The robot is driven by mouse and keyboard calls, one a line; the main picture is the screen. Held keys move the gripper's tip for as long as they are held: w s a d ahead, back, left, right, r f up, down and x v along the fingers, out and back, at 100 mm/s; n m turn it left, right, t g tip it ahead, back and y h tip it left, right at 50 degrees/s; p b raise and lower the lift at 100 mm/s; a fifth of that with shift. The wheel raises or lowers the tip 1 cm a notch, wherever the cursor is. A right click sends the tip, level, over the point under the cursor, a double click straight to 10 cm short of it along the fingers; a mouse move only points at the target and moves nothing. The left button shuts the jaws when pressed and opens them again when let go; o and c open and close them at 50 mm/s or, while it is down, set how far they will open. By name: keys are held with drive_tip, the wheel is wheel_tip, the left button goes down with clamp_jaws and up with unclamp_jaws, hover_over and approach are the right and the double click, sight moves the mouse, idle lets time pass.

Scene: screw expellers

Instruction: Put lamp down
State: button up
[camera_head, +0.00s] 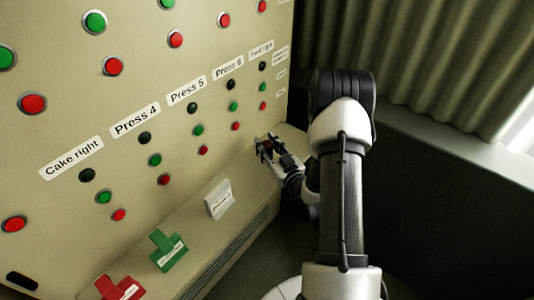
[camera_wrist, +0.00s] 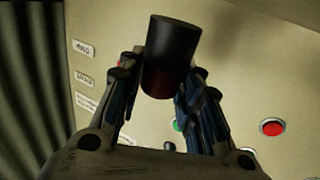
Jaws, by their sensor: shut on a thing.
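A dark cylinder, the lamp (camera_wrist: 170,52), is held between the two fingers of my gripper (camera_wrist: 160,88) in the wrist view. It is black with a faint reddish tint toward its lower end. In the head view my gripper (camera_head: 272,148) is small, beside the right end of the panel and above its ledge. The lamp is hard to make out there between the fingers. I cannot tell whether the lamp touches any surface.
The beige panel (camera_head: 150,75) carries labels and rows of green, red and dark round buttons. On its ledge stand a white sign (camera_head: 219,199), a green one (camera_head: 168,250) and a red one (camera_head: 119,289). A corrugated curtain or wall (camera_head: 430,60) is at the right.

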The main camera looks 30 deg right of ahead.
drive_tip(key=shift+f+b, duration=0.3)
drive_tip(key=shift+f, duration=1.05)
drive_tip(key=shift+f, duration=0.15)
drive_tip(key=o, duration=1)
drive_tip(key=shift+o, duration=0.2)
